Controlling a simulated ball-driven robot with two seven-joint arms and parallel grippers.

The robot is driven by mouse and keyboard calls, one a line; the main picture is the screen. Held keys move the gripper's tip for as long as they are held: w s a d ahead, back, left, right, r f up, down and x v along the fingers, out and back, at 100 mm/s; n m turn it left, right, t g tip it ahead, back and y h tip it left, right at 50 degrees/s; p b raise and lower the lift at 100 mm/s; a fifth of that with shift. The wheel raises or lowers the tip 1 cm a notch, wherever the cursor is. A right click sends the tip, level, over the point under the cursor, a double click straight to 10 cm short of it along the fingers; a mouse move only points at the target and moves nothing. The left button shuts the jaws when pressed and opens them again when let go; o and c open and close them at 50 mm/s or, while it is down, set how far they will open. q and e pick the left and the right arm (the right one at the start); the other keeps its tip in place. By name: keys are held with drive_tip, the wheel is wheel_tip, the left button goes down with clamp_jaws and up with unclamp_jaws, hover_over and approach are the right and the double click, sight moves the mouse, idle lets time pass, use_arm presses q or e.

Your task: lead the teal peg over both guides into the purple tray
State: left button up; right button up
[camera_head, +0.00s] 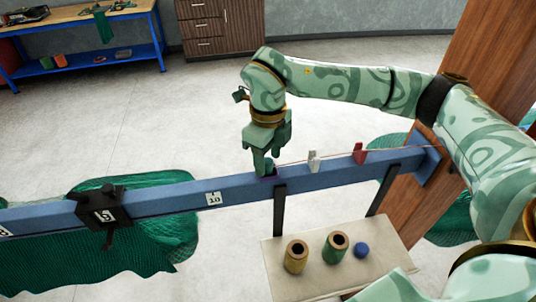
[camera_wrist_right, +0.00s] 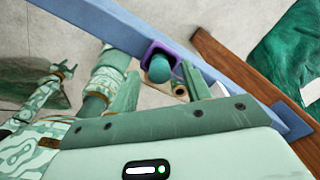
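The teal peg (camera_head: 259,163) stands at the small purple tray (camera_head: 269,172) on the blue beam. In the right wrist view the peg (camera_wrist_right: 160,68) sits within the purple rim (camera_wrist_right: 148,50). My right gripper (camera_head: 266,148) is just above it, its fingers (camera_wrist_right: 160,90) apart on either side with gaps to the peg. A thin reddish line runs right from the peg past the white guide (camera_head: 314,161) and the red guide (camera_head: 360,153); its exact seat on each is too small to tell. My left gripper (camera_wrist_right: 63,69) shows small in the right wrist view, fingers spread and empty.
The blue beam (camera_head: 170,199) crosses the view and carries a black clamp (camera_head: 103,214). A pale shelf (camera_head: 278,253) in front holds a yellow cylinder (camera_head: 296,257), a green cylinder (camera_head: 335,247) and a blue ball (camera_head: 361,250). Green nets (camera_head: 150,245) hang below. A wooden post (camera_head: 480,90) stands right.

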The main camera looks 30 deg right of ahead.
drive_tip(key=shift+r, duration=0.1)
wheel_tip(320, 180, up, 16)
drive_tip(key=b, duration=0.1)
idle(0.7)
